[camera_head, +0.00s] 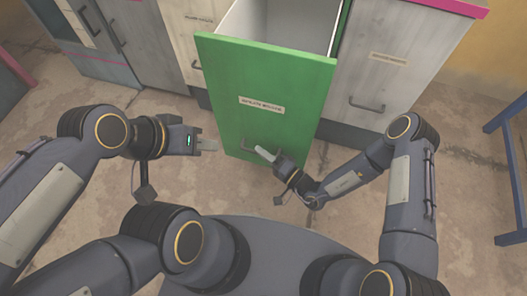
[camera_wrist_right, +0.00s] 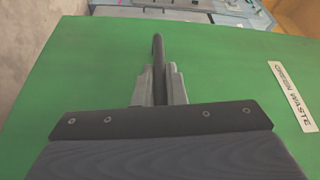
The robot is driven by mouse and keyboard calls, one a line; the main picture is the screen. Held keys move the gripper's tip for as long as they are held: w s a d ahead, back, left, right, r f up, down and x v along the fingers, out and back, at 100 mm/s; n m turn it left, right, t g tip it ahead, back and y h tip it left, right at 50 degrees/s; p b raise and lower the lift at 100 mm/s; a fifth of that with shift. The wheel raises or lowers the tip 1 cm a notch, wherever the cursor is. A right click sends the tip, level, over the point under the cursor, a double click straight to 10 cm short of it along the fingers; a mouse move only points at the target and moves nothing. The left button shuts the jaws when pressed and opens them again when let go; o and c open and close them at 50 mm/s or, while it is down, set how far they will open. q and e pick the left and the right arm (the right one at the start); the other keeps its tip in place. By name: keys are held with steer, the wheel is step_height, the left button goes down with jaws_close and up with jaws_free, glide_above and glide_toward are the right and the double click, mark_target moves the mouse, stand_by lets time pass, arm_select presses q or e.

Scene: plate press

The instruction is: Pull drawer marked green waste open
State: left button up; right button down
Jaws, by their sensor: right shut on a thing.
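The green drawer (camera_head: 290,90) is pulled well out of the cabinet, and its pale, empty-looking inside shows from above. Its front fills much of the right wrist view (camera_wrist_right: 80,70), where its label (camera_wrist_right: 292,97) reads "GREEN WASTE". My right gripper (camera_head: 265,154) is at the dark handle (camera_head: 245,147) low on this front. In the right wrist view its fingers (camera_wrist_right: 159,85) are closed on the handle bar (camera_wrist_right: 158,48). My left gripper (camera_head: 208,144) is left of the drawer front, apart from it and holding nothing that I can see; its finger gap is unclear.
Grey drawers (camera_head: 375,85) stand shut on the right, and another (camera_head: 190,35) on the left, with grey cabinets (camera_head: 100,40) further left. A blue frame (camera_head: 508,150) stands at the right edge. Bare floor (camera_head: 340,155) lies in front of the cabinets.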

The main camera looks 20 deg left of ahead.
steer(key=c, duration=1.5)
jaws_free()
steer(key=shift+d, duration=0.1)
steer(key=p+v, duration=0.2)
steer(key=v, duration=0.5)
steer(key=shift+s+d, duration=0.15)
steer(key=shift+d, duration=0.15)
steer(key=shift+f, duration=0.1)
